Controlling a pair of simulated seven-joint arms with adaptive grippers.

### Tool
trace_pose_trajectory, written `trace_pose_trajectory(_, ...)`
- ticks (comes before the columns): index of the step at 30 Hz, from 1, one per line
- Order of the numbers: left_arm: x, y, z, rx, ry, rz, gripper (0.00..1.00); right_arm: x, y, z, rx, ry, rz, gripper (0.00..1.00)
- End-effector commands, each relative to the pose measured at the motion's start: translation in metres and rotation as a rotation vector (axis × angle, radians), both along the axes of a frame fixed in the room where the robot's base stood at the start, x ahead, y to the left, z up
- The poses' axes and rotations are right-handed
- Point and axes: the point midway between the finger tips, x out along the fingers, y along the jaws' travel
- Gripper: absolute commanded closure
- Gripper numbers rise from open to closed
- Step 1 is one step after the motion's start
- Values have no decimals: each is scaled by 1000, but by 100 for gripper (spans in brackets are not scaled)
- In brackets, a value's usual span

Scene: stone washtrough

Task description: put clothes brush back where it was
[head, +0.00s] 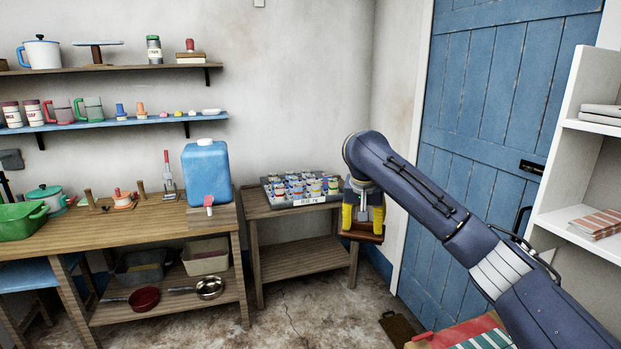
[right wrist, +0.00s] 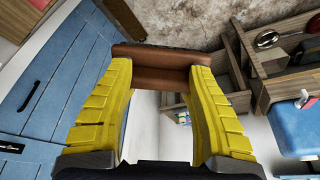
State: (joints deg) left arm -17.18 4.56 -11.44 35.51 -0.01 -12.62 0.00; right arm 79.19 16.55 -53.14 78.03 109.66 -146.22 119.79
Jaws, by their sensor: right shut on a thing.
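The clothes brush (head: 362,237) is a brown wooden block in the head view, held just right of the small wooden table (head: 300,262). It also shows in the right wrist view (right wrist: 163,76), lying across between the yellow fingertips. My right gripper (head: 363,222) points down with its yellow fingers on the brush; the right wrist view (right wrist: 161,75) shows a finger at each side. The brush is in the air, in front of the wall by the blue door. Its underside and bristles cannot be made out. My left gripper is in neither view.
A tray of small coloured jars (head: 302,187) covers much of the small table's top. A blue water container (head: 206,172) stands on the long workbench (head: 120,228) at left. Two wall shelves (head: 110,68) hold mugs and jars. A white shelf unit (head: 577,190) stands at right.

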Motion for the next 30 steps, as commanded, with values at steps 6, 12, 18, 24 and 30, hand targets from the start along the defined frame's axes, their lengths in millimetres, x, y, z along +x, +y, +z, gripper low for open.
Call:
trace_pose_trajectory(6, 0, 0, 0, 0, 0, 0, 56, -57, 45, -2, -5, -3, 248, 91)
trace_pose_trajectory(12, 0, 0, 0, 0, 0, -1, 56, -110, 34, -26, -5, -2, 360, 91)
trace_pose_trajectory(18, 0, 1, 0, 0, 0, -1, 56, -137, -13, -38, -1, -3, 354, 91)
trace_pose_trajectory(24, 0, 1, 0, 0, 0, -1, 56, -131, -58, -17, 0, -6, 305, 91)
trace_pose_trajectory(30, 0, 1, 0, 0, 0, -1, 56, -126, -64, 6, 2, -3, 292, 91)
